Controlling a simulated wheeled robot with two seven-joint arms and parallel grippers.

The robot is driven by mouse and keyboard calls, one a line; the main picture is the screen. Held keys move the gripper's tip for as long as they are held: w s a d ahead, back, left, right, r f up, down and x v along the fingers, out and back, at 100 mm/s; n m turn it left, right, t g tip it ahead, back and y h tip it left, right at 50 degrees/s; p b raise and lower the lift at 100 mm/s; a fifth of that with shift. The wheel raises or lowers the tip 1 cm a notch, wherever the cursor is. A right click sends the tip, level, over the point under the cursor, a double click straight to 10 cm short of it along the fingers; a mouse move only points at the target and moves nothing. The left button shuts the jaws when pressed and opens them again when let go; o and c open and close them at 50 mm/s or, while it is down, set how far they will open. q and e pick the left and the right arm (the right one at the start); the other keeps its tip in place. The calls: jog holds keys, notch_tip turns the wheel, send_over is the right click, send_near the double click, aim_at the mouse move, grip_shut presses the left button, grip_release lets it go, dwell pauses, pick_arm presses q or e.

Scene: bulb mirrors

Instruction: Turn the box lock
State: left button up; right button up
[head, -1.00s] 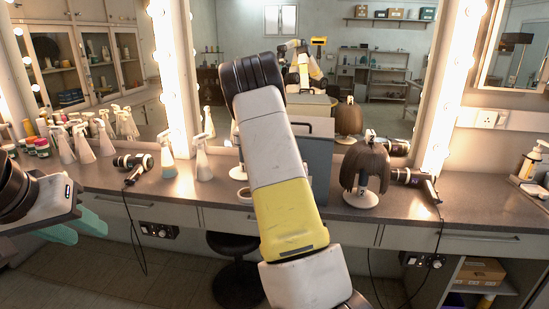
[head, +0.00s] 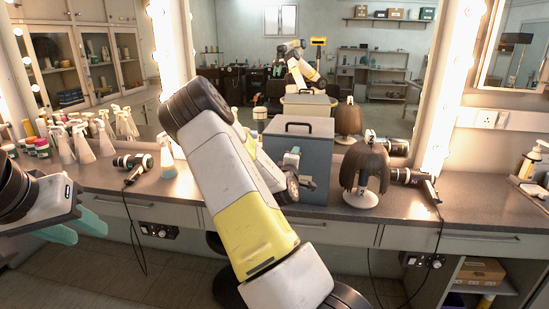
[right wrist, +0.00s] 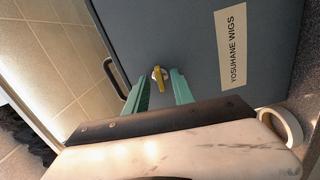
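The grey-blue box (head: 318,139) stands on the counter, with a dark handle on its lid. My right arm covers its left part in the head view. In the right wrist view, the box face (right wrist: 185,35) carries a "YOSUHANE WIGS" label (right wrist: 231,48) and a small yellow lock knob (right wrist: 158,73). My right gripper (right wrist: 160,77) is open, its teal fingers on either side of the knob. Contact with the knob cannot be told. My left gripper (head: 88,231) is open and empty at the far left, in front of the counter.
A brown wig on a stand (head: 364,170) is close to the box's right. Hair dryers (head: 412,178) lie beyond it. Spray bottles (head: 85,146) crowd the left counter, with one bottle (head: 167,160) nearer the arm. A white ring-shaped thing (right wrist: 285,124) is beside the box.

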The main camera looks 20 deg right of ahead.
jog(key=v, duration=0.6)
dwell(0.5)
jog(key=shift+s+a, duration=0.1)
jog(key=shift+a, duration=0.05)
